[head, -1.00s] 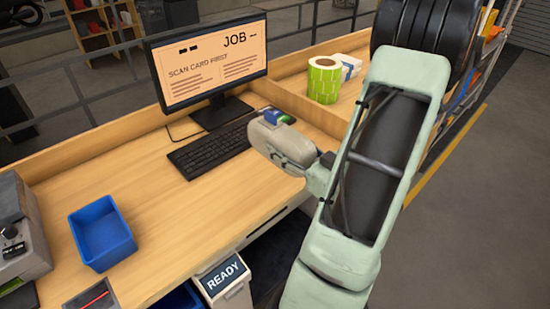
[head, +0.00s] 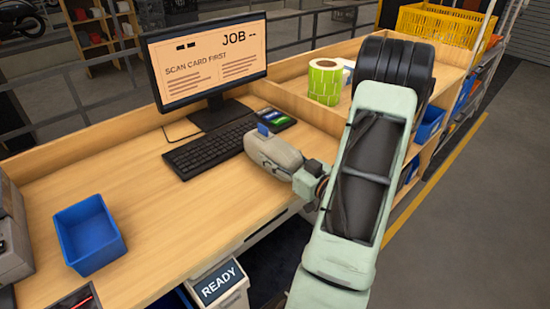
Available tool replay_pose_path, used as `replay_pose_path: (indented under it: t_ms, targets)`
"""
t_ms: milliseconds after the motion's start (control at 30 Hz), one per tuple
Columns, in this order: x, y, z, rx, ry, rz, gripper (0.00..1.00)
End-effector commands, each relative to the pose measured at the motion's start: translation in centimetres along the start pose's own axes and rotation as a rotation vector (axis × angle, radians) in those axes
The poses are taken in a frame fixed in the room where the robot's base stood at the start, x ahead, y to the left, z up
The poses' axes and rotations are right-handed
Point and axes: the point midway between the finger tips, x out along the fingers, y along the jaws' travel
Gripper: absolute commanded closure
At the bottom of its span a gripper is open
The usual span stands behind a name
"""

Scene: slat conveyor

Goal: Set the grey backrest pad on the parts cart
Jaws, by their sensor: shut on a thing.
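My gripper (head: 270,146) is at the end of my pale green arm, above the desk to the right of the keyboard. It is shut on a small blue card (head: 263,130), whose edge sticks up past the gripper. The fingertips are mostly hidden behind the gripper body. A dark card reader (head: 279,119) with green and blue marks lies just behind the gripper; the card looks apart from it. The monitor (head: 209,62) reads "JOB --" and "SCAN CARD FIRST". I cannot make out the grey backrest pad or the parts cart in this view.
The keyboard (head: 208,147) lies left of my gripper. A blue bin (head: 89,235) stands on the desk (head: 168,220) at the left. A green label roll (head: 324,82) and a yellow crate (head: 440,30) are behind. A "READY" box (head: 221,285) is below the desk's front edge.

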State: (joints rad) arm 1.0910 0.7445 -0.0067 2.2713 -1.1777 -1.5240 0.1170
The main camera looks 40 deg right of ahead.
Motion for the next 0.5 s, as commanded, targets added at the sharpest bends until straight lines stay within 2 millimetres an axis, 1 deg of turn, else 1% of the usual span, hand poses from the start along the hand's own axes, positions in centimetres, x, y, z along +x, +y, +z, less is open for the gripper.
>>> replay_pose_path:
  t_ms: [167,300,333,467,500]
  targets:
    - [0.01,0.02,-0.27,-0.002,0.003,0.000,0.95]
    - [0.00,0.01,0.20,-0.002,0.003,0.000,0.95]
    - [-0.02,0.00,0.25,-0.001,0.001,0.000,0.55]
    - [-0.03,0.00,0.13,-0.001,0.001,0.000,0.40]
    - [-0.03,-0.01,0.13,-0.001,0.001,0.000,0.38]
